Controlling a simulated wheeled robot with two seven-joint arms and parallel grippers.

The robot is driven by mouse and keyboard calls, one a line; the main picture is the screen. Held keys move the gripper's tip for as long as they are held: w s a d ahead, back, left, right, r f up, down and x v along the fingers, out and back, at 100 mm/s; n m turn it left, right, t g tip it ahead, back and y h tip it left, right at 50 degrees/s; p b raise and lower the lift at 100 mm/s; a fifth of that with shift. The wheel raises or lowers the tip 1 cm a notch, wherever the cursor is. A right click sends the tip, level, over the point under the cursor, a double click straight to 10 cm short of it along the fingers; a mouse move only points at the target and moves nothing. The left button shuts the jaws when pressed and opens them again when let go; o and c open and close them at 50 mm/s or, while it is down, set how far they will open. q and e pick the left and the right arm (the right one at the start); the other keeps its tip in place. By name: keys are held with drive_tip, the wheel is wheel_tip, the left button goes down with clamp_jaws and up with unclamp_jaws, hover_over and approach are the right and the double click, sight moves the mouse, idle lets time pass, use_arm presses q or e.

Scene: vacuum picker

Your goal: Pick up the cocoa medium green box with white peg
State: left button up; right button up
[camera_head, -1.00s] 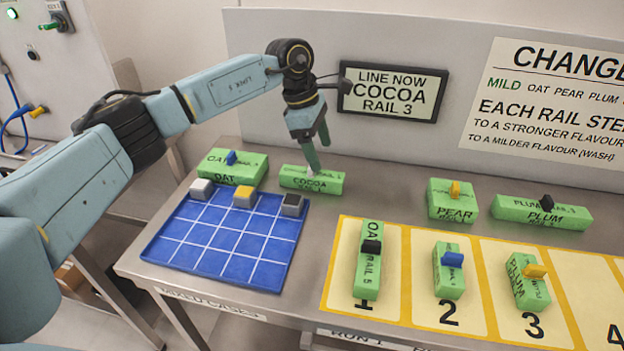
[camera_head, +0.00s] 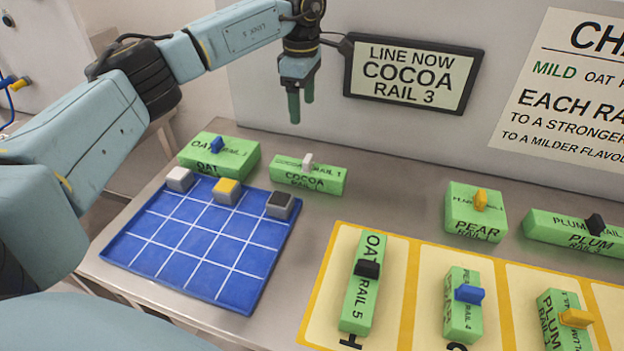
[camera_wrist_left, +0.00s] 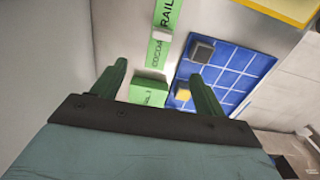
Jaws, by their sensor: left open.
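The cocoa box (camera_head: 318,178) is a long green box lying on the steel table behind the blue grid mat. Its white peg (camera_head: 307,161) stands up from its top. In the left wrist view the cocoa box (camera_wrist_left: 163,22) lies beyond the fingers, with its peg a pale spot. My left gripper (camera_head: 301,110) is open and empty, raised above and behind the cocoa box, clear of it. Its two green fingers (camera_wrist_left: 158,72) stand apart in the left wrist view. My right gripper is in neither view.
An oat box (camera_head: 237,160) with a blue peg stands left of the cocoa box. The blue grid mat (camera_head: 190,250) holds white, yellow and black blocks along its back edge. A pear box (camera_head: 470,222) and a plum box (camera_head: 570,240) stand right. A sign (camera_head: 412,75) hangs behind.

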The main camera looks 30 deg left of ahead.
sight(308, 158)
use_arm(q)
wheel_tip(308, 158, down, 11)
drive_tip(key=b, duration=0.3)
drive_tip(key=shift+w+f, duration=0.1)
drive_tip(key=shift+d+f, duration=0.2)
drive_tip(key=shift+f, duration=0.8)
drive_tip(key=shift+d+f, duration=0.15)
drive_tip(key=shift+f, duration=0.9)
drive_tip(key=shift+d+f, duration=0.2)
drive_tip(key=shift+f, duration=0.8)
drive_tip(key=shift+r, duration=0.1)
drive_tip(key=c, duration=1.2)
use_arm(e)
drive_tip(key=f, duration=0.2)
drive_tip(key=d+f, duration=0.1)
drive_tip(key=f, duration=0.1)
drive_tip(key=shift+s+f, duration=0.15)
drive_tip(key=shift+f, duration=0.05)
